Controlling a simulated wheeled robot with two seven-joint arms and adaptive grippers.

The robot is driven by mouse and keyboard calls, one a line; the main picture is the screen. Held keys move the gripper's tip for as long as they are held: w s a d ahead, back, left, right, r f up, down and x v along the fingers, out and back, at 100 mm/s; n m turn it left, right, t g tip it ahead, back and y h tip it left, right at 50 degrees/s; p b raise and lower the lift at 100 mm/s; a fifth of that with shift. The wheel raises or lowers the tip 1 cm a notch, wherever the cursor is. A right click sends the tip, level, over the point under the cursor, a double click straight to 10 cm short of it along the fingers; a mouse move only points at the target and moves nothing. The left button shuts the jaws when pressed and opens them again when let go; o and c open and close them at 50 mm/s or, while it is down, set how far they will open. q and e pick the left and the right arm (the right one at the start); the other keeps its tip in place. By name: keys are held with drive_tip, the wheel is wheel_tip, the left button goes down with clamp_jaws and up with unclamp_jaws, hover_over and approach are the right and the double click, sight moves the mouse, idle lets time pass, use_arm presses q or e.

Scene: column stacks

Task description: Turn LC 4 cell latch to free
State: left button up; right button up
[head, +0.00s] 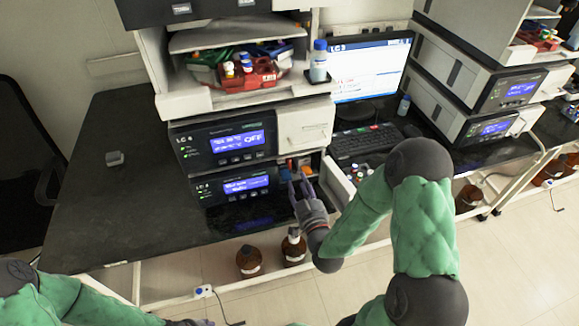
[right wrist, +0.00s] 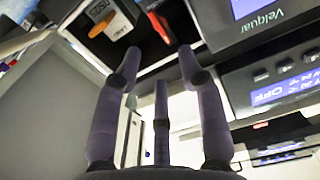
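The upper instrument module (head: 222,141), marked LC 4, has a lit blue display; a similar module (head: 236,186) sits below it. To their right is an open dark compartment (head: 309,163) with small orange and red parts inside. I cannot tell which is the cell latch. My right gripper (head: 298,183) is open and empty in front of this compartment; its spread fingers (right wrist: 157,55) point toward the levers, apparently without contact.
A white drawer (head: 338,186) with small vials stands out right of my right gripper. A monitor (head: 372,65) and keyboard (head: 366,144) are behind. The black bench (head: 110,205) is mostly clear at left.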

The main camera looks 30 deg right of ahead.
sight(289, 163)
drive_tip(key=b+x, duration=0.1)
drive_tip(key=x, duration=0.7)
clamp_jaws()
